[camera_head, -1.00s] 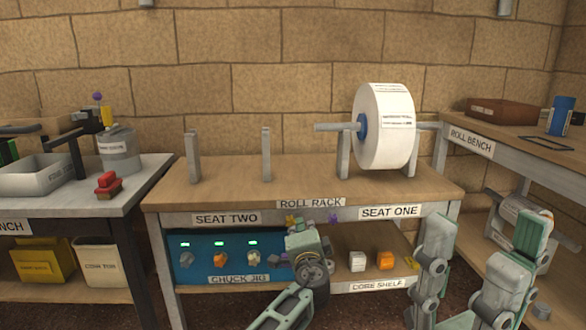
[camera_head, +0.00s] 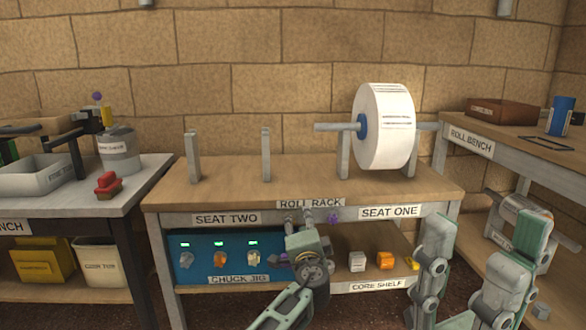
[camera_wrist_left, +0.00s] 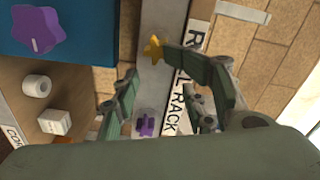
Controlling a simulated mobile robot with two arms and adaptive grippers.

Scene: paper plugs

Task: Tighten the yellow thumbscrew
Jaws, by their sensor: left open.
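The yellow thumbscrew (camera_wrist_left: 153,50) is a small star-shaped knob on the rack's grey front rail, beside the ROLL RACK label. My left gripper (camera_head: 298,217) is in front of that rail, below the label. In the left wrist view its fingers (camera_wrist_left: 149,65) are apart and empty. The thumbscrew is just past the fingertips, close to the right-hand finger; I cannot tell whether they touch. In the head view the fingers hide the thumbscrew. My right gripper (camera_head: 482,232) is at the lower right, fingers apart, with nothing between them.
A purple thumbscrew (camera_head: 334,217) is on the same rail to the right. The blue chuck jig (camera_head: 200,268) and core shelf (camera_head: 340,284) lie below. A large purple star knob (camera_wrist_left: 37,24) shows by the jig. A paper roll (camera_head: 388,125) hangs above on the rack.

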